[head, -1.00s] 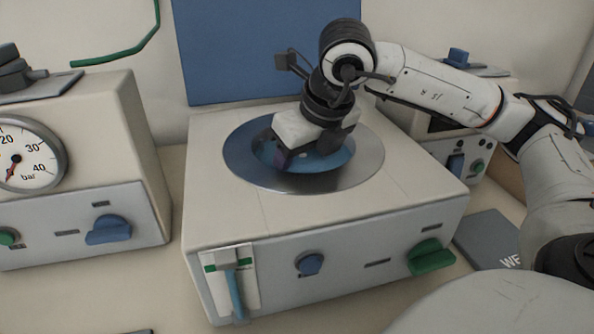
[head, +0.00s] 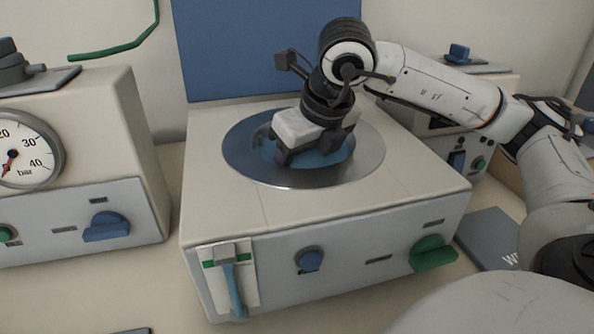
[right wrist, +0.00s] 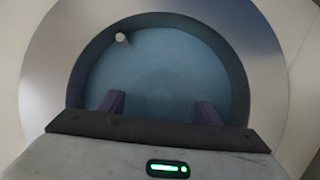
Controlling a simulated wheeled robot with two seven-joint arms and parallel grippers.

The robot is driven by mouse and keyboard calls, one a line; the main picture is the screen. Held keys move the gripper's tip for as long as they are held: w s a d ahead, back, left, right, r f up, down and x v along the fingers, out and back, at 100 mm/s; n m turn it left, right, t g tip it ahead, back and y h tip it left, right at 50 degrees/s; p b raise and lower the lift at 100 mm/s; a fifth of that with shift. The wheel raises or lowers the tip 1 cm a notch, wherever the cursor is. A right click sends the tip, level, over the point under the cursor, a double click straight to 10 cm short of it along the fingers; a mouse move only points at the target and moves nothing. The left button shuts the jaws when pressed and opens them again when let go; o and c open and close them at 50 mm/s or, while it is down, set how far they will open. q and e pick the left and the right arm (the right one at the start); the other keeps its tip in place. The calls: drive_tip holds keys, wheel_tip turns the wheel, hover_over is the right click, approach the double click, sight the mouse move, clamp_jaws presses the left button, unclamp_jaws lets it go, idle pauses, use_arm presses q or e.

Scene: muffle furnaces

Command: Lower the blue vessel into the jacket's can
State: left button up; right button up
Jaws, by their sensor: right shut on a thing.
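The heating jacket (head: 215,190) is a cream box with a round steel collar (head: 365,165) around its can's opening. My right gripper (head: 306,152) points down over the opening and is shut on the blue vessel (head: 335,157). The vessel's blue round surface lies within the collar, mostly behind the gripper. In the right wrist view the blue vessel (right wrist: 160,75) fills most of the opening inside a dark ring, with the two fingertips of the right gripper (right wrist: 160,108) over its near part. The grip itself and the vessel's depth are hidden. My left gripper is out of view.
A device with a pressure gauge (head: 20,155) stands at left. A blue panel (head: 235,50) rises behind the jacket. A smaller device (head: 470,140) stands behind right, near a dark mat (head: 490,238).

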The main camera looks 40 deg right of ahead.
drive_tip(key=o, duration=1.5)
drive_tip(key=shift+r, duration=0.1)
drive_tip(key=p+v, duration=0.2)
drive_tip(key=v, duration=0.7)
drive_tip(key=shift+a+r, duration=0.1)
drive_tip(key=shift+r, duration=0.15)
drive_tip(key=shift+s+r, duration=0.25)
drive_tip(key=shift+r, duration=0.1)
